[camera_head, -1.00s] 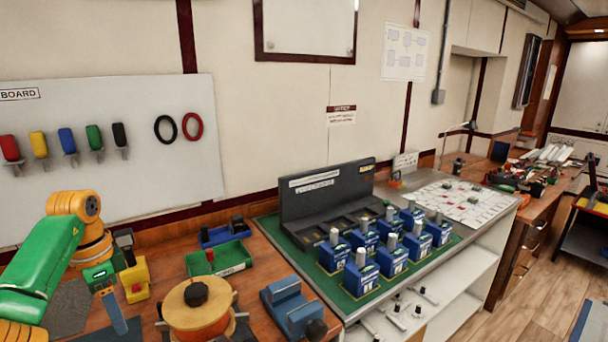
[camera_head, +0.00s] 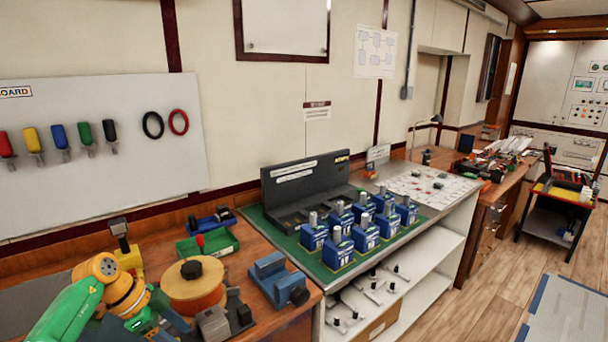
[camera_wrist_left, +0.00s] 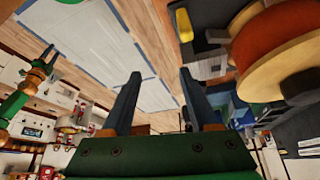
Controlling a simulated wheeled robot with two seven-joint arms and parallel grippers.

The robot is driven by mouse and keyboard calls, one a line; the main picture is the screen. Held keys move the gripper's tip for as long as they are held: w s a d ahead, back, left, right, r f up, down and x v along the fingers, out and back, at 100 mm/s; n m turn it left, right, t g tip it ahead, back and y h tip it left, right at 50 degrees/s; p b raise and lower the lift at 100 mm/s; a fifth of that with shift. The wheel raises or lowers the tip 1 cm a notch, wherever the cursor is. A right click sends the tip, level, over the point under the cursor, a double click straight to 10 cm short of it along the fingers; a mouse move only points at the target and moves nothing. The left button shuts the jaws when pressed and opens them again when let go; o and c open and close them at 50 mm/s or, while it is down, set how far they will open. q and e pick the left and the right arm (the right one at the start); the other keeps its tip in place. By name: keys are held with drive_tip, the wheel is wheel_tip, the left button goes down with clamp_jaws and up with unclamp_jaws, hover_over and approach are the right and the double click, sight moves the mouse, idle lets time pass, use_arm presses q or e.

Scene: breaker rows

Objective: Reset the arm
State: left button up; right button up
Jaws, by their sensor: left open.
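My left arm, green with orange joints, comes in at the lower left of the head view. Its gripper (camera_head: 172,322) is low over the front of the wooden bench, beside the orange spool (camera_head: 193,290), and is partly cut off by the frame's bottom edge. In the left wrist view the two dark blue fingers of this gripper (camera_wrist_left: 160,78) stand apart with nothing between them. The spool also shows large at the right of that view (camera_wrist_left: 270,50).
On the bench are a green tray (camera_head: 222,243), a blue vise-like block (camera_head: 277,280) and a yellow tool (camera_head: 130,262). Blue breakers (camera_head: 338,252) stand in rows on a green mat to the right. Open wooden floor (camera_head: 490,290) lies farther right.

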use_arm(q)
drive_tip(key=w+d+f+t+h, duration=0.1)
drive_tip(key=d+f+t+h, duration=0.45)
drive_tip(key=d+f, duration=0.6)
drive_tip(key=s+a+f+n+t+y, duration=0.1)
drive_tip(key=s+f+n+t+y, duration=0.4)
drive_tip(key=f, duration=0.6)
drive_tip(key=s+a+f+n+g+y, duration=0.3)
drive_tip(key=s+f+n+g+y, duration=0.1)
drive_tip(key=s+f, duration=0.6)
drive_tip(key=s+f+n+g, duration=0.1)
drive_tip(key=s+f+g, duration=0.2)
drive_tip(key=s, duration=1)
drive_tip(key=s+f+g+y, duration=0.1)
drive_tip(key=s+f+g, duration=0.3)
drive_tip(key=s, duration=0.9)
drive_tip(key=shift+d+n+g, duration=0.2)
drive_tip(key=shift+n+g, duration=0.15)
drive_tip(key=shift+n, duration=0.05)
drive_tip(key=shift+w+y, duration=0.1)
drive_tip(key=shift+y, duration=0.15)
